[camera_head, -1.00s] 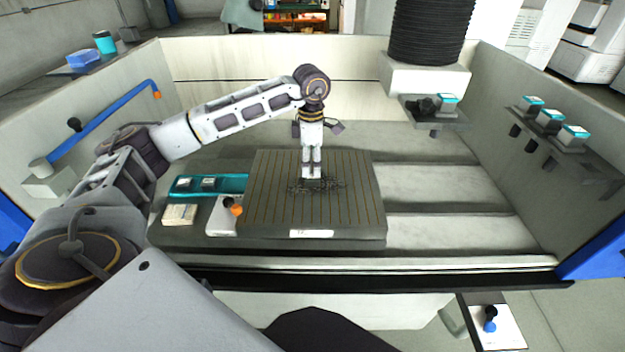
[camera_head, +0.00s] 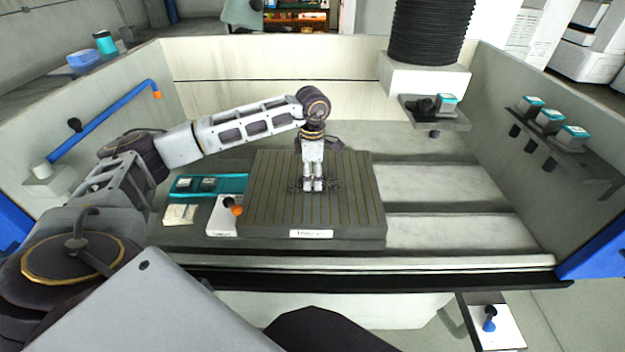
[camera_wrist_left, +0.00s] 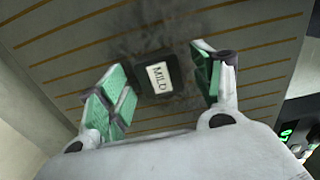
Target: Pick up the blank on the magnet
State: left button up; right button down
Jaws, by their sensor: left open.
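The blank (camera_wrist_left: 155,75) is a small dark block with a white label reading MILD. In the left wrist view it lies on the grey magnet (camera_wrist_left: 255,50), whose face has thin orange lines. My left gripper (camera_wrist_left: 158,82) is open, with one green-padded finger on each side of the blank and visible gaps between. In the head view the left gripper (camera_head: 313,186) points down over the middle of the magnet (camera_head: 275,212) and hides the blank. My right gripper is not in view.
Dark debris (camera_head: 333,185) lies on the magnet around the gripper. Left of the magnet are a teal tray (camera_head: 240,185) with small blocks and a white box with an orange knob (camera_head: 236,210). Tank walls surround the area; a shelf (camera_head: 590,165) holds teal-topped blocks at right.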

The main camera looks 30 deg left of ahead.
aim_at(312, 177)
pick_arm(q)
jog(key=shift+c, duration=0.5)
jog(key=c, duration=1.3)
jog(key=shift+o, duration=0.2)
jog(key=shift+r, duration=0.15)
notch_tip(312, 177, up, 10)
jog(key=shift+f, duration=0.2)
